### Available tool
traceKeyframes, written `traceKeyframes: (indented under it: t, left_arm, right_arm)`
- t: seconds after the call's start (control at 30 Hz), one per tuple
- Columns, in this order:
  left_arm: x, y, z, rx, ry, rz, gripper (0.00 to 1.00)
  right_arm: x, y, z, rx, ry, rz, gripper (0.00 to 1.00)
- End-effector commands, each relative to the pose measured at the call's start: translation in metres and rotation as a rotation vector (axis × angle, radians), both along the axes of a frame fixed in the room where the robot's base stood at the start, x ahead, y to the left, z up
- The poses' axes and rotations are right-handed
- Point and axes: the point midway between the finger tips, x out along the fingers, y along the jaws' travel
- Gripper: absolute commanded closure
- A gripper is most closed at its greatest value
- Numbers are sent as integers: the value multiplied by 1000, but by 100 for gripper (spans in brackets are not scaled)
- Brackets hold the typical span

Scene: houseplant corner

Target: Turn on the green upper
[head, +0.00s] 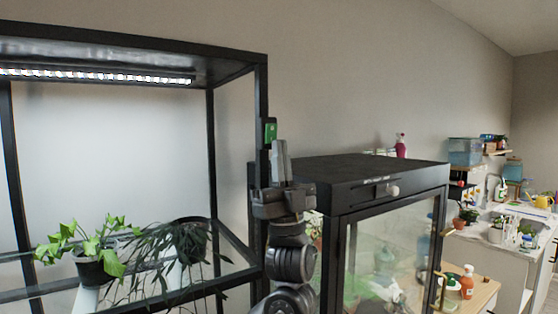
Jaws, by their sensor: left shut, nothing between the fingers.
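A small green switch (270,131) sits high on the black right-hand post of the plant shelf. A small pale mark shows on it, but it is too small to tell its position. My left gripper (279,147) points upward just below and to the right of the green switch, in front of the post. Its fingers are shut with nothing between them. Its fingertips overlap the switch's lower edge in the picture; I cannot tell whether they touch. Anything lower on the post is hidden behind the gripper. My right gripper is not in view.
A lit light strip (95,76) hangs under the shelf's top. A green leafy plant (95,250) and a dark trailing plant (185,245) stand on the glass shelf. A black glass cabinet (385,260) stands close right of my left arm. A cluttered white counter (510,250) is farther right.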

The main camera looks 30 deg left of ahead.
Motion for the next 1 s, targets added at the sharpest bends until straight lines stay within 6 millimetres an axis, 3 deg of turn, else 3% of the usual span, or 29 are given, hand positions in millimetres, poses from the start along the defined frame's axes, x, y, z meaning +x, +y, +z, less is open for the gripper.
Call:
traceKeyframes:
  t: [0.1, 0.27, 0.7, 1.0]
  left_arm:
    - [-2, 3, -2, -7, -3, 8, 100]
    - [-2, 0, -15, -6, -2, 6, 100]
    - [1, -19, -76, 0, 1, -5, 100]
    - [2, -24, -80, 2, 3, -10, 100]
  right_arm:
    - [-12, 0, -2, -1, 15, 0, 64]
    - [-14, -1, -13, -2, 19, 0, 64]
    - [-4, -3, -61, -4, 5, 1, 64]
    - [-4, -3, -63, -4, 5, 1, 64]
